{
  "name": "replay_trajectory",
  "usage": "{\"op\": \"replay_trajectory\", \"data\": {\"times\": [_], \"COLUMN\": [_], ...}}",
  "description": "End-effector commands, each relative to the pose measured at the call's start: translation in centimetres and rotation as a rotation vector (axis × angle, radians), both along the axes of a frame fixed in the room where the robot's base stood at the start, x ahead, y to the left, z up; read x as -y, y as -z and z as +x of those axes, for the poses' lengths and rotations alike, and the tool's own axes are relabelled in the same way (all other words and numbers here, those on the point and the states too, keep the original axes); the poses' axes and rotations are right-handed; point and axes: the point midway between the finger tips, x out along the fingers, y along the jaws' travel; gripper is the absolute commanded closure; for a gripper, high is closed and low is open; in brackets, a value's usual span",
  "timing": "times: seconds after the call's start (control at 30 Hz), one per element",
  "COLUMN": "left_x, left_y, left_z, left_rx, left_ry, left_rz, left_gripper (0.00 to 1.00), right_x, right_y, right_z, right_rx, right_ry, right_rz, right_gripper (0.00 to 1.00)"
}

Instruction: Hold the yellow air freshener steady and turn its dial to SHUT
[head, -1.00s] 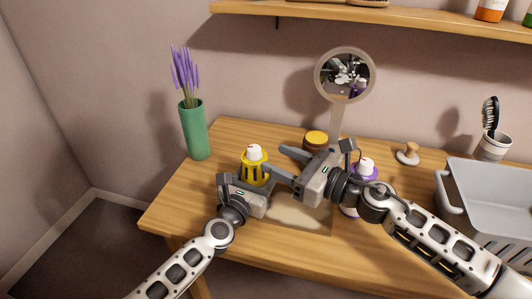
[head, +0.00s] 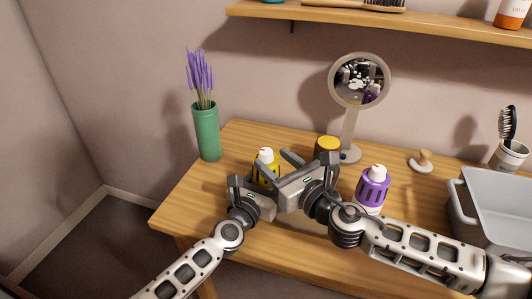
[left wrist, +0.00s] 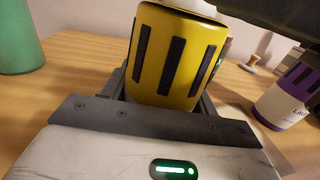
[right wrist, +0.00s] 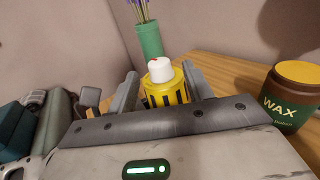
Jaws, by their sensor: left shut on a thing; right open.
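The yellow air freshener (head: 266,174) stands upright near the left end of the table, with dark vertical slots and a white dial (head: 266,156) on top. My left gripper (left wrist: 165,95) is shut on its yellow body (left wrist: 172,58). My right gripper (right wrist: 160,90) is open; in the right wrist view its fingers stand on either side of the air freshener's top, and the white dial (right wrist: 159,70) shows between them with a small red mark. I see no contact there. The dial's lettering cannot be read. In the head view my right gripper (head: 270,170) partly hides the yellow body.
A purple air freshener (head: 373,188) stands to the right. A wax jar (head: 327,146) and a round mirror (head: 359,80) are behind. A green vase (head: 206,130) stands at the left, a grey basket (head: 490,210) at the right. A wooden knob (head: 424,160) lies near the back.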

Motion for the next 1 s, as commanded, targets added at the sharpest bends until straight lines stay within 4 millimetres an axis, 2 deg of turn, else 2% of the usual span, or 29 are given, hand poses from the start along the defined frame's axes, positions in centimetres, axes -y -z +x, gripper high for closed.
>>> {"op": "replay_trajectory", "data": {"times": [0.1,0.23,0.6,0.63,0.77,0.8,1.0], "left_x": [0.0,0.0,0.0,0.0,0.0,0.0,0.0], "left_y": [0.0,0.0,0.0,0.0,0.0,0.0,0.0], "left_z": [0.0,0.0,0.0,0.0,0.0,0.0,0.0], "left_rx": [-0.001,-0.001,-0.001,-0.001,-0.001,-0.001,-0.001], "left_ry": [-0.001,-0.001,-0.001,-0.001,-0.001,-0.001,-0.001], "left_rz": [0.000,0.000,0.000,0.000,0.000,0.000,0.000], "left_gripper": [0.68,0.68,0.68,0.68,0.68,0.68,0.68], "right_x": [-1.2,-2.0,-2.3,-2.3,-2.3,-2.3,-2.3], "right_y": [0.0,0.0,0.0,0.0,0.0,0.0,-0.1], "right_z": [1.6,2.7,3.2,3.2,3.2,3.2,3.3], "right_rx": [0.001,-0.001,-0.001,-0.001,-0.001,-0.001,0.001], "right_ry": [-0.001,0.000,-0.001,-0.001,-0.001,-0.001,-0.023], "right_rz": [0.001,0.001,0.000,0.000,0.001,0.000,0.003], "right_gripper": [0.49,0.49,0.49,0.52,0.88,0.93,0.93]}}
